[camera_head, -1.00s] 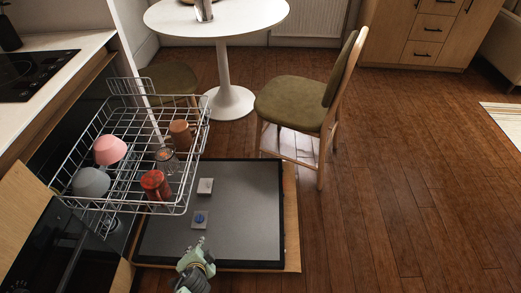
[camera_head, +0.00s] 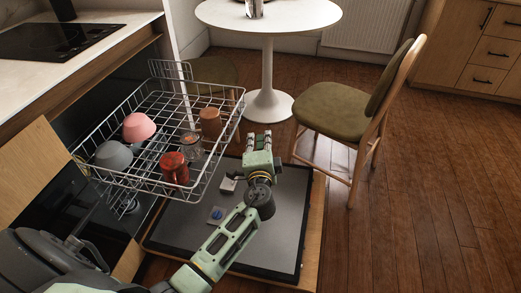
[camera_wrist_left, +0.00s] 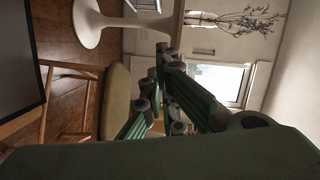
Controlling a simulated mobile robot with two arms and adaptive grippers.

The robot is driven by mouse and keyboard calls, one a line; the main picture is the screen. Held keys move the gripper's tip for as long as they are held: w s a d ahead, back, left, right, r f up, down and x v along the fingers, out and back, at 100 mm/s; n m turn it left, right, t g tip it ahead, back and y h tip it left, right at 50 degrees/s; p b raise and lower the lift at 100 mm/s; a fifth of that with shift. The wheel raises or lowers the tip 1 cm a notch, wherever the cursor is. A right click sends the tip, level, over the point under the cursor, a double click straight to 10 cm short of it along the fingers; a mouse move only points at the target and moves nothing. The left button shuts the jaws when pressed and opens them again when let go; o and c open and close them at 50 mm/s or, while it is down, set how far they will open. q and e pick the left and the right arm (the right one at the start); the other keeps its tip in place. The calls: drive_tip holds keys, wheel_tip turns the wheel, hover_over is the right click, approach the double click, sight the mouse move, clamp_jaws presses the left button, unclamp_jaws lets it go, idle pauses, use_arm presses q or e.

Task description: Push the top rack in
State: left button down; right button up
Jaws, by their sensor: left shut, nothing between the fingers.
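The top rack (camera_head: 208,167) is a wire dishwasher rack, pulled out over the open dishwasher door (camera_head: 270,230). It holds a pink bowl (camera_head: 139,127), a grey bowl (camera_head: 113,156), a brown cup (camera_head: 211,123), a clear glass (camera_head: 191,146) and a red cup (camera_head: 174,168). My left gripper (camera_head: 257,141) is shut and empty, above the door and just right of the rack's outer front side; I cannot tell whether it touches the rack. In the left wrist view its fingers (camera_wrist_left: 165,62) point away from the camera. My right gripper is not in view.
A chair with a green seat (camera_head: 343,108) stands right of the door, near a white round table (camera_head: 268,14). The countertop with a black hob (camera_head: 55,42) is at left. Wooden floor (camera_head: 430,190) is clear at right.

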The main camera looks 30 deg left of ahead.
use_arm(q)
drive_tip(key=shift+w+a+f, duration=0.15)
drive_tip(key=shift+w+a, duration=0.1)
drive_tip(key=shift+a, duration=0.6)
drive_tip(key=shift+w+a+f, duration=0.2)
drive_tip(key=shift+w+a, duration=0.05)
drive_tip(key=shift+a, duration=0.6)
drive_tip(key=shift+w+a+f, duration=0.15)
drive_tip(key=shift+w+a, duration=0.1)
drive_tip(key=shift+a, duration=0.6)
